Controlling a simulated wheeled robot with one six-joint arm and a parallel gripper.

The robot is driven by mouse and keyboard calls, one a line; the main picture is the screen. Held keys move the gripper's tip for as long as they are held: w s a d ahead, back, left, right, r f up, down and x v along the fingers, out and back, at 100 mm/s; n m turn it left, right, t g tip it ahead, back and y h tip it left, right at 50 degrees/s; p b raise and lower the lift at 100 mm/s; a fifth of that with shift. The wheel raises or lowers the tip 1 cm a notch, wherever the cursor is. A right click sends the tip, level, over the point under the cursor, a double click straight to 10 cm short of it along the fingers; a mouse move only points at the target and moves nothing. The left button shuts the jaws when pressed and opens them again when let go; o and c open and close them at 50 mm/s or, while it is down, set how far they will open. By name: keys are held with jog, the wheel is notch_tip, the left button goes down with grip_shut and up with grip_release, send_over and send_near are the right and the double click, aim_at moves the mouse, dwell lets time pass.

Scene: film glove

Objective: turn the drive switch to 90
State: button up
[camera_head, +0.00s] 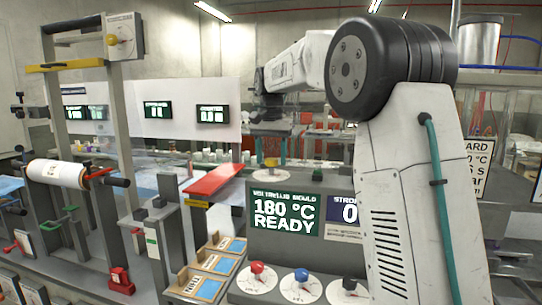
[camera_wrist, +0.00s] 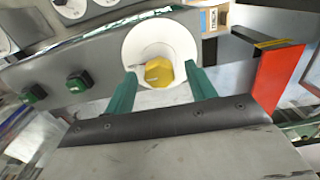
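A yellow knob (camera_wrist: 159,73) sits on a round white dial (camera_wrist: 160,38) in the wrist view. The same knob (camera_head: 270,162) seems to show on top of the grey console in the head view. I cannot read any label naming it as the drive switch. My gripper (camera_wrist: 160,80) is open, its two green fingers spread on either side of the knob, with gaps visible. In the head view my gripper (camera_head: 269,150) is just above the knob. Whether the fingers reach down around it I cannot tell. The dial marks are too small to read.
Two green buttons (camera_wrist: 77,82) are beside the dial. A red panel (camera_head: 215,180) lies close to the left in the head view. Red, blue and black knobs (camera_head: 257,268) line the console's front, below a screen (camera_head: 284,211) reading "180 °C READY".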

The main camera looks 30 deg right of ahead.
aim_at(271, 159)
notch_tip(271, 159, up, 8)
jog(key=shift+f, duration=0.1)
dwell(0.4)
dwell(0.4)
